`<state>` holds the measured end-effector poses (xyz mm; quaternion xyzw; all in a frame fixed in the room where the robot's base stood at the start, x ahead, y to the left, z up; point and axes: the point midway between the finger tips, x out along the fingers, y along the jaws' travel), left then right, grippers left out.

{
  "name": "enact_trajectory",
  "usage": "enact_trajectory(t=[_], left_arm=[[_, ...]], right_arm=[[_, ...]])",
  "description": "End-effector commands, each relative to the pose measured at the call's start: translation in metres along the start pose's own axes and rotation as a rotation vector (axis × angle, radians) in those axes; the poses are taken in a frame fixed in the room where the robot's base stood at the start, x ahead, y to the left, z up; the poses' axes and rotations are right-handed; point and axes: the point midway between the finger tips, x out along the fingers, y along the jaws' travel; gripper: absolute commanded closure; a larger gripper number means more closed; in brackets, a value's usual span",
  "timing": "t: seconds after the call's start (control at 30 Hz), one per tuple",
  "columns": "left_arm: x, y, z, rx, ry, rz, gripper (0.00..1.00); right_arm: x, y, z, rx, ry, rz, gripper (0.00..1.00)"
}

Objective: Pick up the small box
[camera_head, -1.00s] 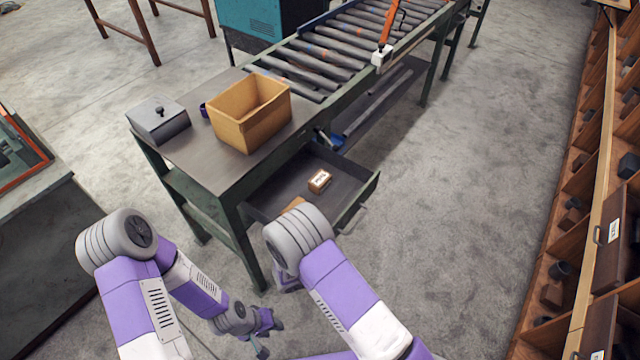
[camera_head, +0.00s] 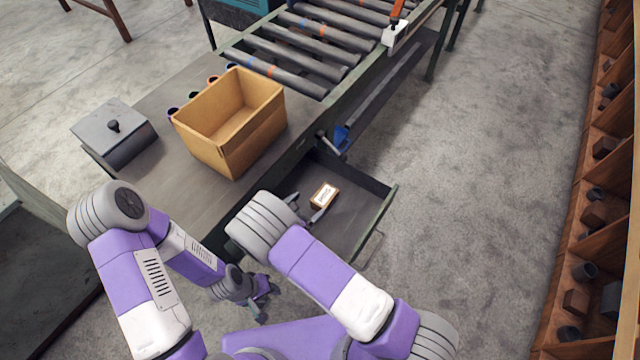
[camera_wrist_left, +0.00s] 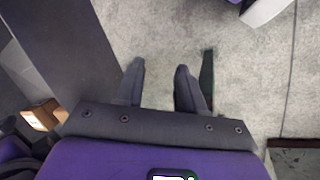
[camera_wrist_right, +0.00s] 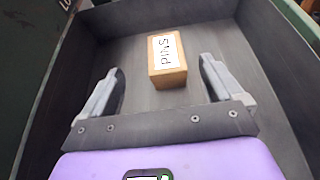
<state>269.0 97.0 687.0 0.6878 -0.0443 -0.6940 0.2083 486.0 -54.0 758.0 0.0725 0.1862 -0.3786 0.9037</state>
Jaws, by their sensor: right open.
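The small box (camera_head: 324,195) is brown with a white label and lies in the open drawer (camera_head: 365,222). In the right wrist view the small box (camera_wrist_right: 168,62) lies ahead of my right gripper (camera_wrist_right: 160,75), whose fingers are spread apart and empty. In the head view my right gripper (camera_head: 306,213) is at the drawer, close to the box, partly hidden by its own arm. My left gripper (camera_head: 262,302) hangs low over the floor in front of the bench. In the left wrist view its fingers (camera_wrist_left: 158,70) are apart with nothing between them.
A large open cardboard box (camera_head: 230,120) and a grey lidded box (camera_head: 114,132) stand on the bench. A roller conveyor (camera_head: 310,45) runs behind. The drawer walls surround the small box. The floor (camera_head: 470,200) at right is clear, with wooden shelving (camera_head: 590,200) beyond.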

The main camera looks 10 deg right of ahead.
Motion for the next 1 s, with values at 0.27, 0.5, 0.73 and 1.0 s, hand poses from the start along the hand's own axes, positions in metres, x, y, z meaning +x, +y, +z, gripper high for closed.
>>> enact_trajectory(t=[0.27,0.5,0.73,1.0], left_arm=[[0.026,-0.010,0.001,-0.001,-0.004,-0.001,0.62],[0.030,-0.012,0.000,-0.001,-0.003,-0.001,0.62],[0.034,-0.013,0.000,-0.001,-0.003,0.000,0.62],[0.041,-0.016,0.000,-0.001,-0.003,0.000,0.62]], right_arm=[[0.010,0.001,-0.025,0.000,-0.002,0.003,0.06],[0.030,0.001,-0.025,0.001,-0.001,0.001,0.06],[0.051,-0.001,-0.021,0.001,-0.002,0.000,0.06],[0.086,-0.001,-0.019,0.001,0.000,0.002,0.06]])
